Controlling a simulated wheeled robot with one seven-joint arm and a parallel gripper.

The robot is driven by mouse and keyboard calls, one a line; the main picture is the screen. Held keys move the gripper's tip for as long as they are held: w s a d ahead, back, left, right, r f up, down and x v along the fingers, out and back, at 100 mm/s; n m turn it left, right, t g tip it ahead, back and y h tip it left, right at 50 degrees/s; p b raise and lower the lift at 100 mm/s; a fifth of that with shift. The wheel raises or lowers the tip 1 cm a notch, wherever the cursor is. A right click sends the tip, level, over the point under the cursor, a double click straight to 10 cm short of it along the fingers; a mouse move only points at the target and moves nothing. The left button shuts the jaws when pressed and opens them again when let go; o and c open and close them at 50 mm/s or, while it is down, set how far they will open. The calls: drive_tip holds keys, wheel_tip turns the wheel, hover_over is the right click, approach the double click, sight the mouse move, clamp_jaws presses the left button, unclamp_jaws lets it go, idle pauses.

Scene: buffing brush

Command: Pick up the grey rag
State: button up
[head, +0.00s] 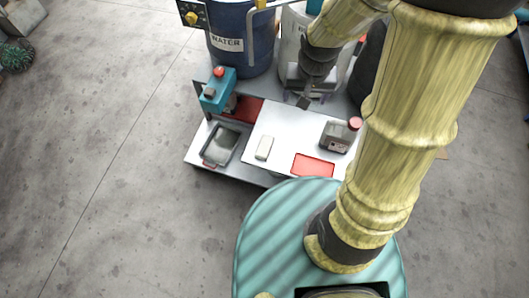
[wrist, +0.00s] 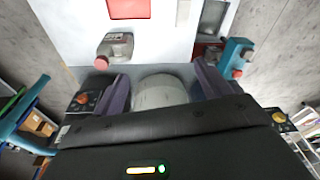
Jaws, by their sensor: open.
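I cannot pick out the grey rag for certain. A grey, flat patch (head: 222,142) lies inside a dark shallow tray (head: 207,160) at the left of the bench; it is too small to tell whether it is cloth. The tray also shows at the top right of the wrist view (wrist: 202,33). My gripper (head: 304,101) is over the back of the bench, right of and behind the tray. In the wrist view its two purple fingers (wrist: 162,80) are apart, with a pale round drum visible beyond the gap and nothing held.
The white bench top (head: 268,122) carries a pale block (head: 264,148), a red mat (head: 313,165) and a grey red-capped bottle (head: 338,137). A teal device (head: 216,92) stands at the back left. The blue water barrel (head: 240,45) and a pale drum (head: 292,45) stand behind.

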drive_tip(key=w+a+f+m+b, duration=0.1)
drive_tip(key=w+a+f+b, duration=0.1)
drive_tip(key=f, duration=0.6)
drive_tip(key=w+a+f+m+g+b, duration=0.1)
drive_tip(key=w+a+f+b, duration=0.1)
drive_tip(key=a+f+b, duration=0.2)
drive_tip(key=w+a+f+b, duration=0.3)
drive_tip(key=f+b, duration=0.3)
drive_tip(key=f, duration=0.6)
drive_tip(key=shift+a+f+m+g+b, duration=0.2)
drive_tip(key=shift+a+m+g+b, duration=0.1)
drive_tip(key=shift+a+m+g, duration=0.1)
drive_tip(key=b, duration=0.3)
hover_over(265, 146)
wheel_tip(265, 146, down, 12)
drive_tip(key=shift+r, duration=0.2)
drive_tip(key=shift+f, duration=0.3)
